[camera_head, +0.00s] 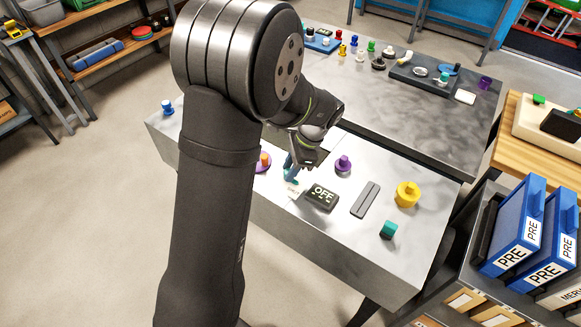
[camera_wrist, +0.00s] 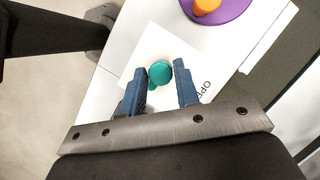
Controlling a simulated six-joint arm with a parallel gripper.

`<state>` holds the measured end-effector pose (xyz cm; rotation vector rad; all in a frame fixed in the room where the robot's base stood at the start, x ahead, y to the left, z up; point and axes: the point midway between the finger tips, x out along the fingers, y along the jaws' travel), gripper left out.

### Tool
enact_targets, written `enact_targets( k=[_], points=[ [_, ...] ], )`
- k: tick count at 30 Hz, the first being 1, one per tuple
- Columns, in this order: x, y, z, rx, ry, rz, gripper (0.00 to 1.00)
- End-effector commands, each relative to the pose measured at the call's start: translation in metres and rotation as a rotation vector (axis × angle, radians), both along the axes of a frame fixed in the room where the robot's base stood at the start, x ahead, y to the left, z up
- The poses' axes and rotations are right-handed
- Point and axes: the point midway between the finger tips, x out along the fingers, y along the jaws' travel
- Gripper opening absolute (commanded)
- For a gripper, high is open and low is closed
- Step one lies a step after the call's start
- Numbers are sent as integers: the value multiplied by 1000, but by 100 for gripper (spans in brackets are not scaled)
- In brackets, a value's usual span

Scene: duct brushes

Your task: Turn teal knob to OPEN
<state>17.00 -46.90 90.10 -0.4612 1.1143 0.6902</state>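The teal knob (camera_wrist: 159,72) stands on a white plate (camera_wrist: 152,42) in the wrist view. Printed letters, partly cut off and reading like "OPE", show on the plate to the right of the knob. My gripper (camera_wrist: 160,68) is open, with one blue finger on each side of the knob. The left finger looks very close to it; I cannot tell whether either finger touches. In the head view my gripper (camera_head: 291,172) points down at the plate, and the fingers largely hide the knob. The knob's pointing direction is unclear.
A purple disc with an orange knob (camera_head: 264,159) is just left of my gripper. A dark box reading OFF (camera_head: 321,198) sits in front.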

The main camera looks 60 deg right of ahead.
Motion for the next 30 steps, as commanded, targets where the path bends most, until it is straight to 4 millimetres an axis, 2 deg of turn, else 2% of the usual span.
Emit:
enact_targets(
  k=[1,3,4,17,30],
  points=[
    [0,0,0,0,0,0,19],
    [0,0,0,0,0,0,5],
    [0,0,0,0,0,0,2],
    [1,-1,0,1,0,89,2],
    [3,-2,0,1,1,463,2]
  ],
)
